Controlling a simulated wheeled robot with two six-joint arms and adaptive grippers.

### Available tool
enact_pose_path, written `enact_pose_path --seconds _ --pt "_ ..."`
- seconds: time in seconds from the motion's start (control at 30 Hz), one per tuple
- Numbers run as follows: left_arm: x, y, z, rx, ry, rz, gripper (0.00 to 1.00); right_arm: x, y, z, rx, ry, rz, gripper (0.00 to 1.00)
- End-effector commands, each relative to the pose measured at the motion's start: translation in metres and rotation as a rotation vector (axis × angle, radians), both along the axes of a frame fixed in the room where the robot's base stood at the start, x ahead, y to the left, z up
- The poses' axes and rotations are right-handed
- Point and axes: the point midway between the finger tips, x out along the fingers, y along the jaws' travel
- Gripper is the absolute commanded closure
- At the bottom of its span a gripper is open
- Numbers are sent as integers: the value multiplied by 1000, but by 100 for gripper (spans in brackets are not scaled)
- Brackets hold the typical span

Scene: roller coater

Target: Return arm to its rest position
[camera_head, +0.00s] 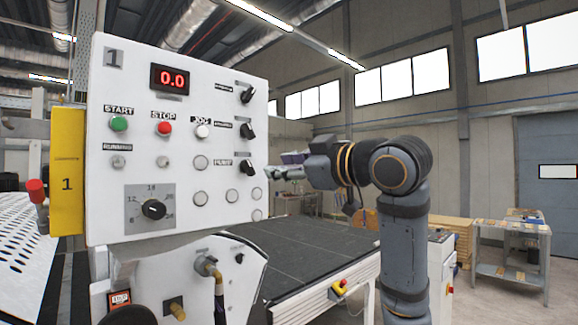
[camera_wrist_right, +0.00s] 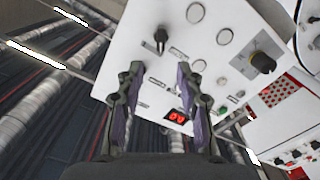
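My right arm rises at the right of the head view and bends left at its top. My right gripper (camera_head: 280,170) points left, close to the right edge of the white control panel (camera_head: 225,95); I cannot tell from this view whether they touch. In the right wrist view the two fingers of the right gripper (camera_wrist_right: 159,72) are spread apart with purple pads, and nothing is between them. The control panel (camera_wrist_right: 205,58) fills much of the view beyond them. My left gripper is in neither view.
The panel has a red 0.0 display (camera_head: 170,80), a green start button (camera_head: 119,124), a red stop button (camera_head: 164,128) and several knobs. A dark conveyor bed (camera_head: 310,245) lies behind and below. A grey workbench (camera_head: 510,245) stands at the right, with open floor around it.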

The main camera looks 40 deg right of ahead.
Motion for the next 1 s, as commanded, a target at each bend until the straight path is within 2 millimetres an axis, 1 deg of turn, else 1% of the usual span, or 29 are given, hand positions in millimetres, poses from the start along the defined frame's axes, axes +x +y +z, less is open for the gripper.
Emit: enact_pose_path --seconds 0.03,0.1,0.2,0.67,0.73,0.77,0.83,0.87,0.9,0.97,1.0 --pt "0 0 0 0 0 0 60 -6 -2 0 -2 -1 -4 63" --pt "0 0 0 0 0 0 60 -12 -2 0 -1 0 -2 63" --pt "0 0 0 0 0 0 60 -16 -2 0 0 0 0 63" --pt "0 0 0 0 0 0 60 -16 -2 0 1 1 1 63" --pt "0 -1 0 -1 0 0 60 -12 -1 -5 2 9 2 63" --pt "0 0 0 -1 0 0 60 -8 0 -11 3 20 1 63" --pt "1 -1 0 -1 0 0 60 10 6 -37 8 67 0 63" --pt "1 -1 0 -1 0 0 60 19 10 -54 12 96 -1 63" --pt "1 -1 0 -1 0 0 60 34 15 -81 20 142 -5 63" --pt "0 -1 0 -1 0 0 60 54 24 -129 32 217 -12 63" --pt "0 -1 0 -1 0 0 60 64 29 -164 42 271 -19 63"
